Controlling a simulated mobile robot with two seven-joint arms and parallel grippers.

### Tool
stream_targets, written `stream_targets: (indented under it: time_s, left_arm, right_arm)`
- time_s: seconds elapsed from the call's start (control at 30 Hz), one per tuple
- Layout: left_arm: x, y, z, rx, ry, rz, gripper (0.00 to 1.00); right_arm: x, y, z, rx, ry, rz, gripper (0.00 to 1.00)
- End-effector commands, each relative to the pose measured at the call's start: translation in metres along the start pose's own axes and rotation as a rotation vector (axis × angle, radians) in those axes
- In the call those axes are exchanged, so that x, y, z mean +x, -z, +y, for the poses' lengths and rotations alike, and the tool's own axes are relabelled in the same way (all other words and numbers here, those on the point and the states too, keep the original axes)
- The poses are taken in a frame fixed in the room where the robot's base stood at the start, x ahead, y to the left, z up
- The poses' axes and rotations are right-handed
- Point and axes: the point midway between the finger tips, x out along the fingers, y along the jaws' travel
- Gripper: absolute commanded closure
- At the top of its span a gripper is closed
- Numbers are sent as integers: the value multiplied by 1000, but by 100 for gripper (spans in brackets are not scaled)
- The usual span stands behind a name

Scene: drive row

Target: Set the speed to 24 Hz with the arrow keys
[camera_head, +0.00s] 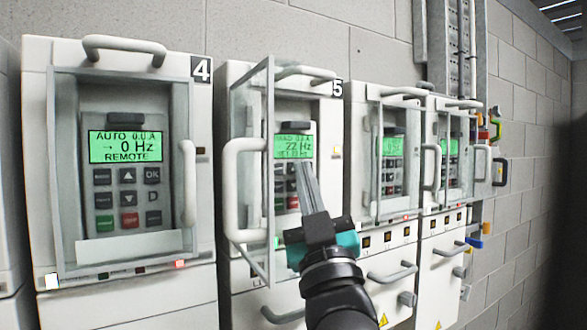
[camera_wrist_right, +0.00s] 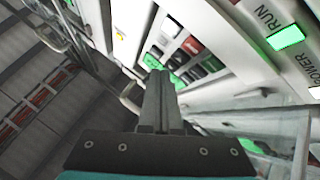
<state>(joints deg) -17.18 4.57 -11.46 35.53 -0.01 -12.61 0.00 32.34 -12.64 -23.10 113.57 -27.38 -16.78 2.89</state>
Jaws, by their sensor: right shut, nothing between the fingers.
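Drive 5 (camera_head: 228,100) stands in the middle of the head view with its clear door (camera_head: 250,165) swung open. Its green display (camera_head: 292,147) reads 22 Hz; its small top and bottom lines are hard to read. Below the display are dark keys and a red key (camera_head: 292,202); the gripper covers part of the keypad. My right gripper (camera_head: 304,168) is shut and empty, with its fingertips at the upper keys. In the wrist view the fingertips (camera_wrist_right: 158,76) lie over the keypad, near the red key (camera_wrist_right: 192,45); I cannot tell whether they touch a key. My left gripper is not in view.
Drive 4 (camera_head: 40,130) at left has its clear cover over a display reading 0 Hz. Two more drives stand to the right behind covers with handles (camera_head: 431,167). Drive 5's door handle (camera_head: 231,190) sticks out left of the gripper. A green RUN lamp (camera_wrist_right: 286,37) is lit.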

Motion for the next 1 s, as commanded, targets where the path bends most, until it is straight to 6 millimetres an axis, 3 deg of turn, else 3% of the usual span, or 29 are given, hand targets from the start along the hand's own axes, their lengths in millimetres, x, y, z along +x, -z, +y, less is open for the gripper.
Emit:
stream_targets:
  time_s: [1.0]
  left_arm:
    - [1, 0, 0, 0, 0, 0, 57]
  right_arm:
    - [5, -4, -3, 1, -1, 0, 100]
